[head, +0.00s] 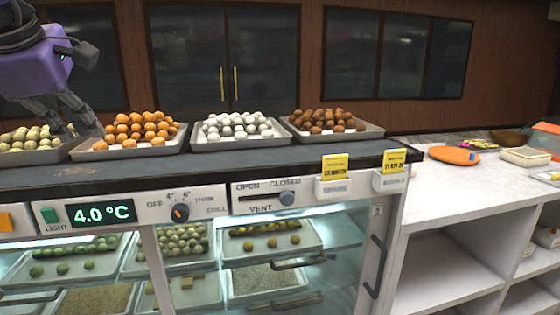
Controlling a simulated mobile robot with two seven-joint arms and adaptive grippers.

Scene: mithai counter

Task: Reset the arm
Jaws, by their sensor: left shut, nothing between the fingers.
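My left gripper (88,125) comes in from the upper left, with a purple body and grey fingers pointing down. It is shut and empty. Its fingertips are over or beside the left end of the tray of orange sweets (91,153); I cannot tell whether they touch it. A tray of pale yellow-green sweets (22,140) is partly hidden behind my arm at the far left. My right gripper does not show.
A tray of white sweets (237,132) and a tray of brown sweets (325,124) stand further right on the dark counter top (215,168). Two yellow price cards (335,163) stand at its right end. A white side counter (450,185) holds an orange plate (453,155).

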